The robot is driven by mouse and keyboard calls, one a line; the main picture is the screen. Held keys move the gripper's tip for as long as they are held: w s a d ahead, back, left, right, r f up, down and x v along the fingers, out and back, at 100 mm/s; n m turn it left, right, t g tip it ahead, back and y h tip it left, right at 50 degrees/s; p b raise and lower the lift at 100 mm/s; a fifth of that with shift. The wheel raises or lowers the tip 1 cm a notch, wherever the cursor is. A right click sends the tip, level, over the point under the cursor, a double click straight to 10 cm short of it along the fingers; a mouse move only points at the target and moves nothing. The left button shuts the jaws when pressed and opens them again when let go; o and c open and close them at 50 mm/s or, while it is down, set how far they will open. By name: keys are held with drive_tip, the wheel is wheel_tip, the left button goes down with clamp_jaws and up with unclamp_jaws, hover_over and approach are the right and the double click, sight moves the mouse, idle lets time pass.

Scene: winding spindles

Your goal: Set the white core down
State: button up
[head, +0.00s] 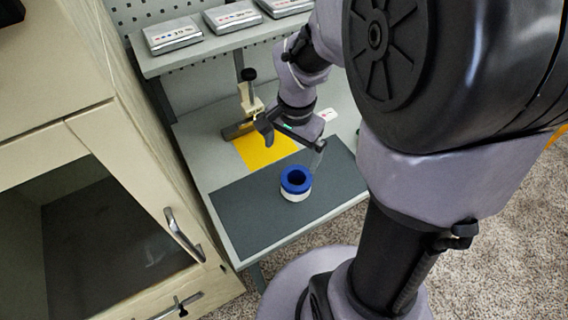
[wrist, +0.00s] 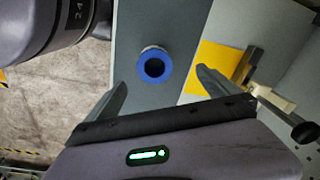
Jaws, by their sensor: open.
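The white core (head: 296,194) stands upright on the dark grey mat (head: 243,215), with a blue ring-shaped top (head: 297,174) and a dark hole in its middle. In the wrist view the blue top (wrist: 154,66) shows from above, with a sliver of white at its edge. My gripper (head: 294,146) is open and empty, above and behind the core in the head view. In the wrist view the core lies beyond the gap between the fingertips (wrist: 160,78), apart from both fingers.
A yellow patch (head: 265,149) lies behind the mat, next to a clamp-like fixture (head: 247,103) with a black knob. Several labelled grey boxes (head: 173,36) sit on a shelf above. A cream cabinet (head: 120,150) with a handle stands at the left. The mat around the core is clear.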

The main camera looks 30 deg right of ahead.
drive_tip(key=s+a+r+n+t+y, duration=0.2)
drive_tip(key=s+a+r+n+t, duration=0.3)
drive_tip(key=s+a+r+n, duration=0.3)
drive_tip(key=s+a+r, duration=0.3)
drive_tip(key=a+r, duration=0.1)
drive_tip(key=a, duration=0.1)
drive_tip(key=shift+r, duration=0.25)
drive_tip(key=shift+s, duration=0.1)
wheel_tip(320, 180, down, 3)
drive_tip(key=b, duration=0.3)
drive_tip(key=shift+f, duration=0.2)
drive_tip(key=shift+d, duration=0.1)
